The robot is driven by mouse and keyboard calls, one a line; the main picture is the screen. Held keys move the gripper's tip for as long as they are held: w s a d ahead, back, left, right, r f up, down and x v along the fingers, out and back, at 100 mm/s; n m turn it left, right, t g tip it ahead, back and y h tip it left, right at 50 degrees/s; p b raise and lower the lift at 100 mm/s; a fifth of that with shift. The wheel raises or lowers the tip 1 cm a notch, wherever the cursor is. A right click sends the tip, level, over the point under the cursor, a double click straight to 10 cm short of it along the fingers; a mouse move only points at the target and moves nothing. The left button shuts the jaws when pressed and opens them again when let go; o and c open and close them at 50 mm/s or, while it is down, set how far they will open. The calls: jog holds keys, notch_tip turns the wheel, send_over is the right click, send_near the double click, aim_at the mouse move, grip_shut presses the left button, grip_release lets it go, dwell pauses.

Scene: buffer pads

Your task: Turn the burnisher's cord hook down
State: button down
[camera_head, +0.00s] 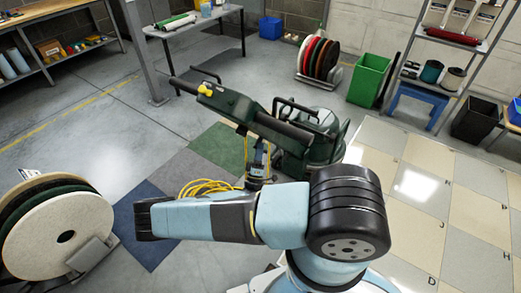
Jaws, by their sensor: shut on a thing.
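The burnisher (300,152) is a dark green machine in the middle, with a long handle column (235,104) slanting up to the left and a yellow knob on it. A yellow cord (205,187) lies in loops to the left of its body. My gripper (262,146) shows as a small grey-blue and yellow shape on the near side of the column, partly behind my upper arm. It is shut at the column's side, where the cord hook is too small and covered to make out. Which way the hook points cannot be told.
A large pad on a stand (58,232) is at the left. A green bin (368,80), a rack of pads (318,60) and shelves (440,70) stand at the back right. A table (195,28) is at the back.

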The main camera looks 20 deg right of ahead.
jog(key=shift+f, duration=0.1)
dwell(0.3)
jog(key=c, duration=1)
grip_release()
jog(key=shift+a, duration=0.1)
jog(key=v, duration=1.4)
jog(key=shift+w, duration=0.1)
